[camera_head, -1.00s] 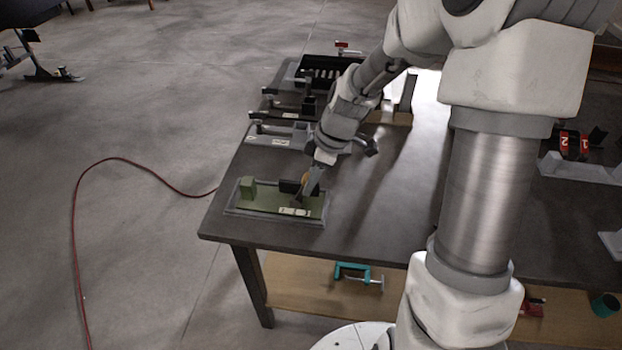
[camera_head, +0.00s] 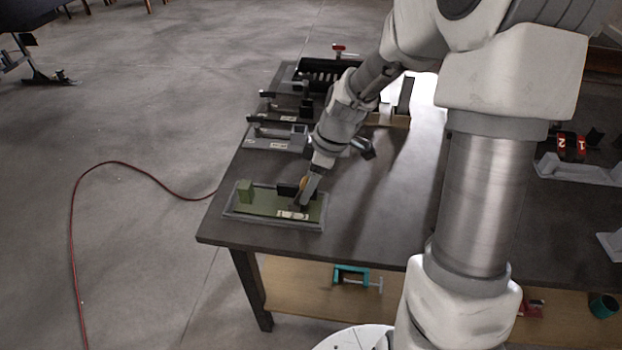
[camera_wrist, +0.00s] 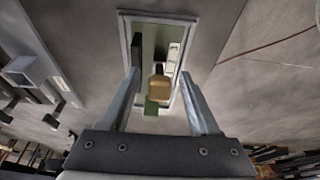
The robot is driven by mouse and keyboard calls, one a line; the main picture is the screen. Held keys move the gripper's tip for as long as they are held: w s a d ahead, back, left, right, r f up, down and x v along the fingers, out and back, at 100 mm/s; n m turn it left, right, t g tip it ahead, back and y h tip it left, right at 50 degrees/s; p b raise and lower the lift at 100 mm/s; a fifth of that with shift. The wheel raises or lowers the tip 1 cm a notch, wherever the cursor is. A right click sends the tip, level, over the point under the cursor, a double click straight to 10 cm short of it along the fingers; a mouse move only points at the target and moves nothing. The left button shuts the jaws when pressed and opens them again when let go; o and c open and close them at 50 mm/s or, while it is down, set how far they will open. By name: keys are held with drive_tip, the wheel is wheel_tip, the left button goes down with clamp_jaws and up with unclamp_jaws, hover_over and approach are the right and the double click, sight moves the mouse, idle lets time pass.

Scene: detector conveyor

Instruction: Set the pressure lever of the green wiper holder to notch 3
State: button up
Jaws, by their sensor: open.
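The green wiper holder (camera_head: 262,204) sits in a grey tray-like base (camera_head: 232,214) at the near left corner of the table. Its small white label strip (camera_head: 292,214) lies along the front edge; its marks are too small to read. My gripper (camera_head: 306,190) is over the right part of the holder. In the wrist view my gripper (camera_wrist: 160,92) is open, with a tan knob (camera_wrist: 159,87) between its fingers, apart from both. The green holder (camera_wrist: 148,50) shows beyond the knob, with its label (camera_wrist: 173,56) to the right. The lever under the knob is mostly hidden.
Grey and black holders (camera_head: 272,139) stand farther back on the table (camera_head: 385,215). A black crate (camera_head: 318,70) is at the back. A teal clamp (camera_head: 352,276) is on the lower shelf. Table room right of the green holder is clear.

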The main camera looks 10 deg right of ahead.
drive_tip(key=p+v, duration=0.2)
drive_tip(key=v, duration=1.5)
drive_tip(key=shift+s+d+r, duration=0.1)
drive_tip(key=shift+r, duration=0.05)
